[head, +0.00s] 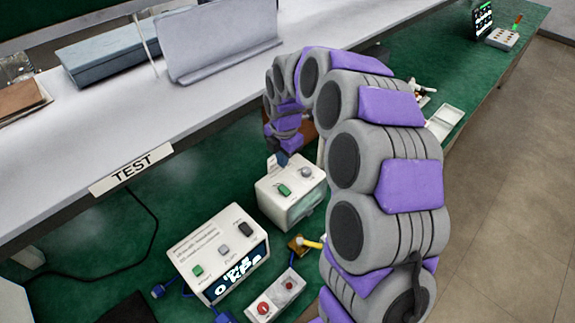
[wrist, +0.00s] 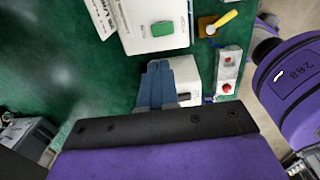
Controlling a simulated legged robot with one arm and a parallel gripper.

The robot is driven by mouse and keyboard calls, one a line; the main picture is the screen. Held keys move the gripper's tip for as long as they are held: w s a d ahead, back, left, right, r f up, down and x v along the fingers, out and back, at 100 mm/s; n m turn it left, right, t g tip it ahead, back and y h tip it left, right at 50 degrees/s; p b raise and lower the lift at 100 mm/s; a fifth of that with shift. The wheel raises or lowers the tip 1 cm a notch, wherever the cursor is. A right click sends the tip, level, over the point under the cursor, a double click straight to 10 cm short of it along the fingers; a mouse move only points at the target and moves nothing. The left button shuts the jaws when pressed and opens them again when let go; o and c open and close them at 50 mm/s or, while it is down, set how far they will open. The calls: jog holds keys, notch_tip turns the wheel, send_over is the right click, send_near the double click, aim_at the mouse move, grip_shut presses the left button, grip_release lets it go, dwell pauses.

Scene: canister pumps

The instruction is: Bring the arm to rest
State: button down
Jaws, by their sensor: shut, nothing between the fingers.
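My gripper (head: 282,157) is at the end of my purple and grey arm, which arches up and over the bench. In the head view its tip is just above and behind a white pump box (head: 268,190) with a green button. The wrist view shows the two blue-grey fingers (wrist: 156,82) together, with nothing held. A white box (wrist: 187,68) lies beside and partly behind the fingers there. I cannot tell whether the fingertips touch it.
A white box with a "0 kPa" display (head: 208,243) stands front left. A switch box (head: 277,297) with red buttons and a yellow-handled valve (head: 312,243) are close to my arm. A shelf marked "TEST" (head: 130,171) overhangs the green bench. Floor is clear at right.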

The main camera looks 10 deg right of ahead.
jog(key=s+r+m, duration=0.6)
jog(key=s+m, duration=0.1)
jog(key=s, duration=0.5)
jog(key=s+d+m+g, duration=0.1)
jog(key=s+d+m, duration=0.2)
jog(key=s+m, duration=0.6)
jog(key=s+d+m+g+b, duration=0.1)
jog(key=s+d+m, duration=0.2)
jog(key=s+m, duration=0.6)
jog(key=shift+s+r, duration=0.3)
jog(key=shift+s, duration=4.1)
jog(key=shift+d, duration=0.35)
